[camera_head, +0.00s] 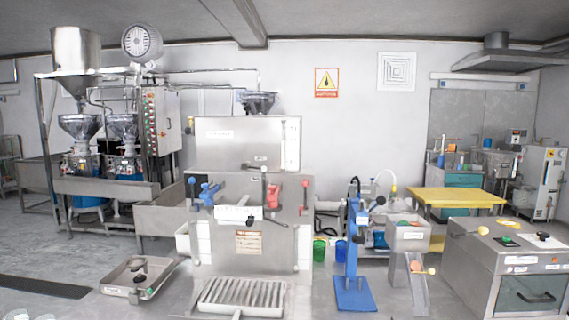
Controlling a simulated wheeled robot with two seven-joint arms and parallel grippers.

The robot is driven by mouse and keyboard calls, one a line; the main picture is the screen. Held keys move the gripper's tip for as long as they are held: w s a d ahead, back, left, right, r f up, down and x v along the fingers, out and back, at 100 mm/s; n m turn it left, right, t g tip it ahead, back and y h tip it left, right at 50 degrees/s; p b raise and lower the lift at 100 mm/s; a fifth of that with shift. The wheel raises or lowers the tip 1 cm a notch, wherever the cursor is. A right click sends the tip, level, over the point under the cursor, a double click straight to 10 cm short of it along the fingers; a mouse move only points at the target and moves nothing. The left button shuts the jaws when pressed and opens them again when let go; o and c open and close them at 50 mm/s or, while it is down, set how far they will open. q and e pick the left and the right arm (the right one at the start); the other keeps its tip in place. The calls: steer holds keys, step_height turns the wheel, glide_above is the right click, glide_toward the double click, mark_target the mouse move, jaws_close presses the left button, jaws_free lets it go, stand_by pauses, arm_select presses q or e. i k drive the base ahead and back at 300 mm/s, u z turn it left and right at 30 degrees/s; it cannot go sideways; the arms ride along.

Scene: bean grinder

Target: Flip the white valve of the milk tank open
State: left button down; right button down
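A large steel machine (247,150) stands in the middle of the view, but I cannot tell whether it is the milk tank. On its front are a white horizontal plate (238,212) with small dark parts by it, a blue handle (209,192) at the left and a red handle (273,196) at the right. I cannot make out which part is the white valve, or whether it is open. Neither of my grippers can be made out.
A steel tray (138,277) lies at left, and a slatted drip tray (240,296) is in front of the machine. A blue stand (354,260), green cup (319,250) and steel cabinet (510,265) are at right. A yellow table (455,196) stands behind.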

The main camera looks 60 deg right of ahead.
mark_target(257, 168)
steer(key=z, duration=0.4)
steer(key=i, duration=0.5)
steer(key=z, duration=0.4)
